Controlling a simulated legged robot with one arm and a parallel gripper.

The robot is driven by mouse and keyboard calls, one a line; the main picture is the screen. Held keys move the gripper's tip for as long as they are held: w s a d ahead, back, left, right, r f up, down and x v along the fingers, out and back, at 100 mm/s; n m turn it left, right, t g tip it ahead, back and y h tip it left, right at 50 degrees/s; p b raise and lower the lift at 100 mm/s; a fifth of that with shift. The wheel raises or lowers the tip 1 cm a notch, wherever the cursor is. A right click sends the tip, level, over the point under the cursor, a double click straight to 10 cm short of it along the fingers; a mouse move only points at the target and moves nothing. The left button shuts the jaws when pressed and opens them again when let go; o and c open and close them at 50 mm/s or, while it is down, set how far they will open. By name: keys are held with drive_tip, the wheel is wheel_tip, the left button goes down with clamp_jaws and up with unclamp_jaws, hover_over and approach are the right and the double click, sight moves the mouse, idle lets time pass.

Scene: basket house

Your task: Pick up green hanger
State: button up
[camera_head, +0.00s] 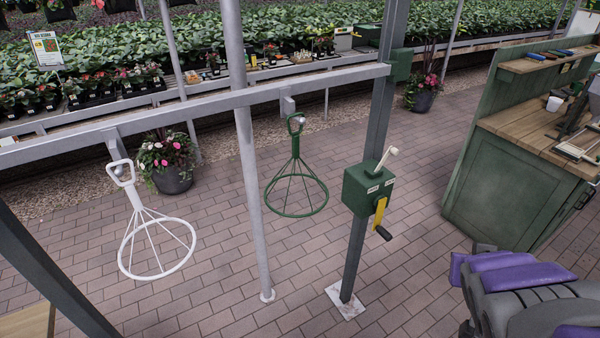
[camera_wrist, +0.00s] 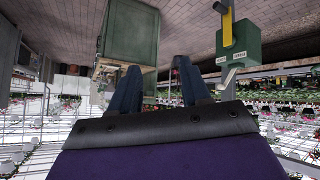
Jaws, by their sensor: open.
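The green hanger (camera_head: 296,180) hangs from the grey overhead rail by its top loop, with thin rods spreading down to a round ring. It is left of the post with the green crank box. My gripper (camera_head: 512,270), grey and purple, is at the lower right of the head view, well apart from the hanger. In the wrist view, which looks upside down, my gripper (camera_wrist: 158,85) has its two dark fingers spread with nothing between them. The hanger is not clearly visible in the wrist view.
A white hanger (camera_head: 152,235) hangs on the same rail (camera_head: 200,108) at left. A grey pole (camera_head: 246,160) stands just left of the green hanger. The green crank box (camera_head: 368,190) sits on a post at right. A green workbench (camera_head: 510,185) is far right. Brick floor (camera_head: 420,250) is open between.

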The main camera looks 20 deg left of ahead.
drive_tip(key=w+a+r+n+t+y+b, duration=0.1)
drive_tip(key=w+a+r+n+t+y, duration=0.15)
drive_tip(key=w+a, duration=0.3)
drive_tip(key=n+y+p, duration=0.5)
drive_tip(key=n+y, duration=0.2)
drive_tip(key=y, duration=0.6)
approach(297, 150)
drive_tip(key=x, duration=0.5)
drive_tip(key=shift+w+a+f+b, duration=0.25)
drive_tip(key=shift+w+f+b, duration=0.05)
drive_tip(key=shift+f, duration=0.1)
drive_tip(key=shift+r+b+x, duration=0.2)
drive_tip(key=shift+b+x, duration=0.1)
drive_tip(key=shift+x, duration=1)
drive_tip(key=shift+r+b+x, duration=0.15)
drive_tip(key=shift+b+x, duration=0.1)
drive_tip(key=shift+x, duration=1.1)
